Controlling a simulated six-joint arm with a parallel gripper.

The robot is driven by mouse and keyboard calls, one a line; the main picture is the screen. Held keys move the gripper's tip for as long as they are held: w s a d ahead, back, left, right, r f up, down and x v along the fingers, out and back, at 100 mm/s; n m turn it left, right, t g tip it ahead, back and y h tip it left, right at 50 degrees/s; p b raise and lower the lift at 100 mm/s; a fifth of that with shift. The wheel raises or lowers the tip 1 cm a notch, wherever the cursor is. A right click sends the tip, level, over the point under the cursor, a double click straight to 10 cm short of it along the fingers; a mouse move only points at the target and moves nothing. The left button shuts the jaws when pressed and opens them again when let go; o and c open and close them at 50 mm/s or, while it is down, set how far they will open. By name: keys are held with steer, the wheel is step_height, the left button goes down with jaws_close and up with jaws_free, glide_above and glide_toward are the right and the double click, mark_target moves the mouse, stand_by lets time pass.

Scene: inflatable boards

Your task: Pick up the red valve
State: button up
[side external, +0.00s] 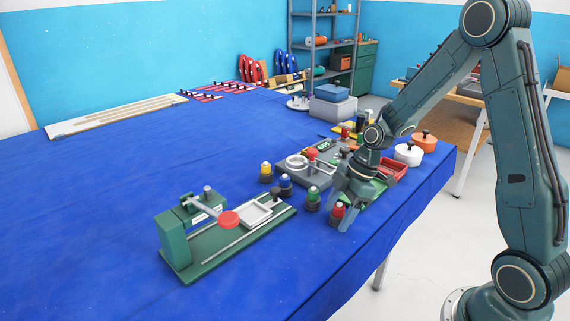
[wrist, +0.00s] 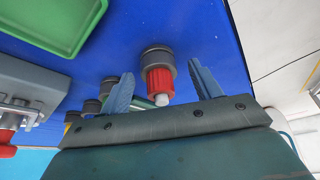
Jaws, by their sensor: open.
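The red valve (side external: 338,210) has a red body, a pale tip and a dark grey round base. It stands on the blue table near the front edge. In the wrist view the red valve (wrist: 159,82) shows between the two fingers. My gripper (side external: 351,207) is open and points down over the valve. In the wrist view my gripper (wrist: 163,82) has one finger on each side of the valve, with visible gaps. Neither finger visibly touches it.
A green valve (side external: 313,198), a blue one (side external: 285,186) and a yellow one (side external: 266,172) stand in a row to the left. A green press fixture (side external: 175,240) stands at the front left. A green tray (wrist: 50,20) lies near the gripper.

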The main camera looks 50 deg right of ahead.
mark_target(340, 203)
steer(key=c, duration=1.1)
steer(key=shift+r, duration=0.1)
step_height(340, 203, up, 20)
steer(key=shift+f, duration=0.1)
stand_by(0.3)
stand_by(0.5)
